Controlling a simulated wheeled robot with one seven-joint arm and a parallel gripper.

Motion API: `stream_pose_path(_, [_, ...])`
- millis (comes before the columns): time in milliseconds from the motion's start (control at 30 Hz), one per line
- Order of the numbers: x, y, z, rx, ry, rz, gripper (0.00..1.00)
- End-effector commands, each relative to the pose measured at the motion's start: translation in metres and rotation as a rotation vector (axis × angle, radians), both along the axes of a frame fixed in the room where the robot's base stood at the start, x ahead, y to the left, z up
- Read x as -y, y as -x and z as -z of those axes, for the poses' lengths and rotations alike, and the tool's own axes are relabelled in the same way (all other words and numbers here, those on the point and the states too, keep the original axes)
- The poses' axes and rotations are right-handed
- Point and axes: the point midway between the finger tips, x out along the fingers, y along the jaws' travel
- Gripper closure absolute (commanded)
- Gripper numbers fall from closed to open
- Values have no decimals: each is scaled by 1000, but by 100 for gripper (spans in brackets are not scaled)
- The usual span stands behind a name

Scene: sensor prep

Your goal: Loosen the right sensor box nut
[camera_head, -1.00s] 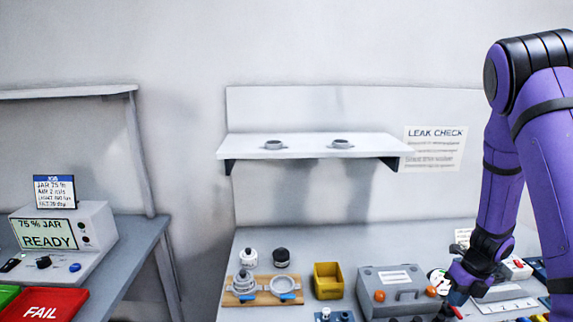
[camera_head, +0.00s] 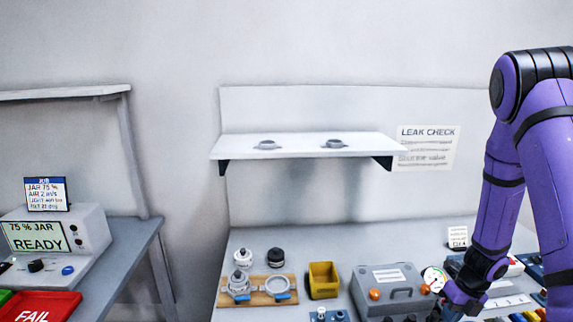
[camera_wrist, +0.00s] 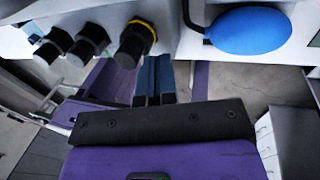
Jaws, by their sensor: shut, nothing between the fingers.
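A grey box (camera_head: 372,283) with a handle and orange knobs stands on the bench, left of my gripper (camera_head: 452,309). It looks like the sensor box. Dark round fittings (camera_head: 410,318) show at its front, cut by the lower edge. In the wrist view, several black cylindrical nuts stick out of a pale face. The rightmost nut (camera_wrist: 132,46) has a yellow ring at its base. My gripper's blue fingers (camera_wrist: 155,66) are shut and empty, just right of and below that nut in the picture. I cannot tell whether they touch it. The fingertips are hidden in the head view.
A blue bulb (camera_wrist: 252,30) lies right of the fingers in the wrist view. A round gauge (camera_head: 434,278) stands beside my gripper. A yellow bin (camera_head: 323,281) and a wooden board (camera_head: 258,298) with ring fittings are farther left. A shelf (camera_head: 300,147) hangs above.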

Motion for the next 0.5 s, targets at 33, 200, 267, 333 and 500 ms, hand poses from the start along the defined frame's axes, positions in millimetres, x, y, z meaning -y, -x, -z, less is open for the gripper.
stream_pose_path(33, [0,1,6,-2,-1,0,100])
stream_pose_path(200, [0,0,17,-1,-1,-1,100])
stream_pose_path(267, [0,0,19,-1,-1,0,100])
stream_pose_path(333, [0,0,21,-1,-1,0,100])
stream_pose_path(500, [0,0,21,0,-1,-1,100])
